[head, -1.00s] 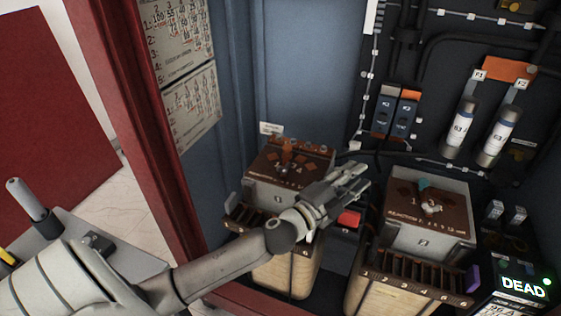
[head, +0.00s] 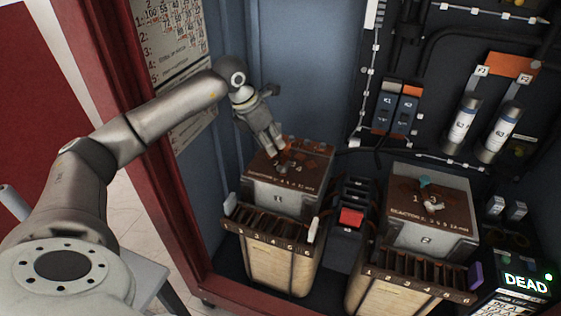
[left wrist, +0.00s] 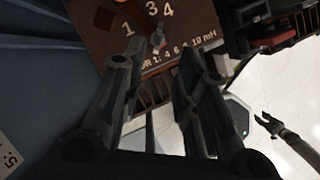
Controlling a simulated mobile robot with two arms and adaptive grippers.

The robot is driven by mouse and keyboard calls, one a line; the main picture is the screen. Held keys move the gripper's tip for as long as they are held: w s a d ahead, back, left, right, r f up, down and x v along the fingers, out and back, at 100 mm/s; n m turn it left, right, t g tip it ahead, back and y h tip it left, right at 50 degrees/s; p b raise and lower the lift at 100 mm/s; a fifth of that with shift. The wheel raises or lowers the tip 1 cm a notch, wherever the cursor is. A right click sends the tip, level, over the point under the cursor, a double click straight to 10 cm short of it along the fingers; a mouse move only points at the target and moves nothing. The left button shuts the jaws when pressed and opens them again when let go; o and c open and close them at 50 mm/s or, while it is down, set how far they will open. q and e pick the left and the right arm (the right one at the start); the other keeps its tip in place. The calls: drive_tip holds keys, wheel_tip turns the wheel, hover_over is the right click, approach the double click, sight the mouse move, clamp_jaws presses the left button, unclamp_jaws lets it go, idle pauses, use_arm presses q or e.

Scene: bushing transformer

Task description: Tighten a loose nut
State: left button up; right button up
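My left gripper (head: 272,143) is over the brown top plate (head: 310,187) of the left unit, pointing down. In the left wrist view its two fingers (left wrist: 158,60) are apart with nothing between them. Beyond the fingertips, a small metal stud with a nut or fitting (left wrist: 157,40) stands on the brown plate near the numbers 1, 3 and 4. I cannot tell whether the nut is loose. The right unit (head: 432,205) has a similar brown top with a metal fitting (head: 431,207). My right gripper (left wrist: 268,122) shows small in the left wrist view, fingers apart and empty.
The blue cabinet wall (head: 305,75) and red door frame (head: 165,180) stand close to my left arm. A box with a red block (head: 351,217) sits between the units. Fuses (head: 463,125) and a sign reading DEAD (head: 525,284) are at the right.

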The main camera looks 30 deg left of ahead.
sight(283, 164)
use_arm(q)
drive_tip(key=p+x, duration=0.1)
drive_tip(key=x, duration=0.9)
drive_tip(key=shift+w+f+p, duration=0.1)
drive_tip(key=shift+f+p, duration=0.25)
drive_tip(key=shift+f, duration=0.05)
use_arm(e)
drive_tip(key=shift+d+r, duration=0.5)
drive_tip(key=shift+r, duration=0.35)
use_arm(q)
drive_tip(key=shift+c, duration=0.2)
use_arm(e)
drive_tip(key=shift+a, duration=0.1)
use_arm(q)
clamp_jaws()
drive_tip(key=shift+a, duration=0.1)
use_arm(e)
drive_tip(key=shift+a+f, duration=0.1)
drive_tip(key=shift+a, duration=0.1)
